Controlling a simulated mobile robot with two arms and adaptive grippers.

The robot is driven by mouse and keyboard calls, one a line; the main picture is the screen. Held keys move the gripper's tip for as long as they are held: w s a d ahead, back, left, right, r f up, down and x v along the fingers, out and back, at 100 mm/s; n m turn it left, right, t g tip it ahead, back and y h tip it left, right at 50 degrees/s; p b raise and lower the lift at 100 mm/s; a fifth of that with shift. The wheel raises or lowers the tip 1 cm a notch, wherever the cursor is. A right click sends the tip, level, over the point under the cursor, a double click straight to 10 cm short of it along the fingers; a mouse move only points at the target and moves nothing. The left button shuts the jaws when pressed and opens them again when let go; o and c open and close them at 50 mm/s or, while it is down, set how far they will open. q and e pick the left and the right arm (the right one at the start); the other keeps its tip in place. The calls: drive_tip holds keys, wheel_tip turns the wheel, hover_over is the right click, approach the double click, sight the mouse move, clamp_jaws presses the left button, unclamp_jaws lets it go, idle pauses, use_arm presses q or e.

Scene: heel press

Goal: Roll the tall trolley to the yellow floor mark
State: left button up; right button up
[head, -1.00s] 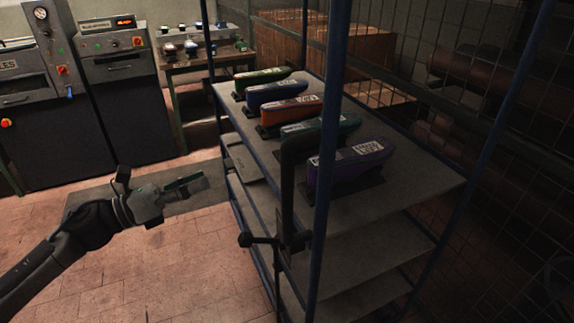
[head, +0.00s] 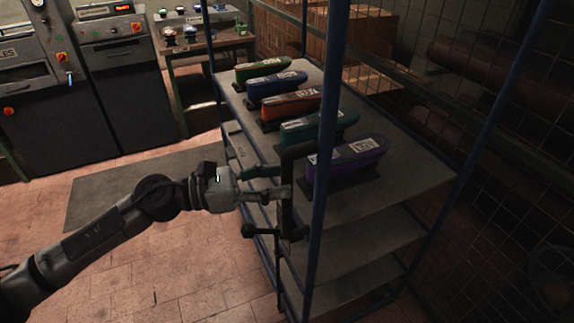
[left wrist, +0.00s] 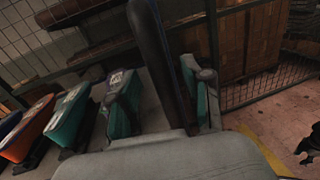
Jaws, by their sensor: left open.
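The tall trolley (head: 425,182) has blue corner posts and grey shelves, and it stands right of centre in the head view. A black upright handle (head: 287,212) is on its near left side. My left gripper (head: 283,182) is open at this handle. In the left wrist view the dark handle (left wrist: 152,55) rises between the two teal-padded fingers of the gripper (left wrist: 164,98). I cannot tell whether the fingers touch it. A thin yellow strip (left wrist: 262,150) shows on the floor at the lower right of that view; only a small part is visible.
Several coloured shoe-shaped pieces, including a purple one (head: 350,160), stand on the top shelf. Grey machines (head: 125,95) and a small table (head: 205,45) stand behind at the left. A wire mesh fence (head: 500,150) is close on the right. Tiled floor (head: 190,270) is clear at the left.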

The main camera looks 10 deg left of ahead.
use_arm(q)
drive_tip(key=shift+p+x, duration=0.4)
drive_tip(key=shift+x, duration=0.85)
clamp_jaws()
